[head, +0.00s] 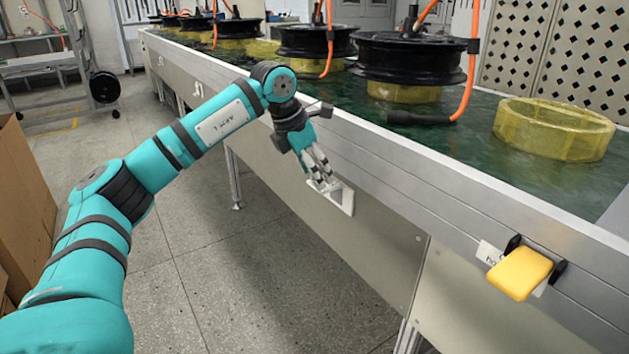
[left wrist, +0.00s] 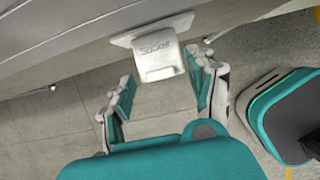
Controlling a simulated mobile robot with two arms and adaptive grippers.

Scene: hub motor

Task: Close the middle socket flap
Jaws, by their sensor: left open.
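A white socket (head: 347,198) is on the side panel of the long bench, below the metal rail. My left gripper (head: 323,174) is at it in the head view, partly covering it. In the left wrist view, the light grey socket flap (left wrist: 158,63) stands out from its plate (left wrist: 122,41). My left gripper (left wrist: 160,78) is open, with one finger on each side of the flap. The right finger is close to the flap's edge; I cannot tell whether it touches. A clear gap shows at the left finger. My right gripper is in neither view.
Smaller white fittings (head: 197,90) are farther along the bench side. A yellow block (head: 521,273) in a black holder sticks out at the right. Black hub motors (head: 408,56) and yellow rings (head: 553,129) stand on the green bench top. The floor (head: 250,270) beside the bench is clear.

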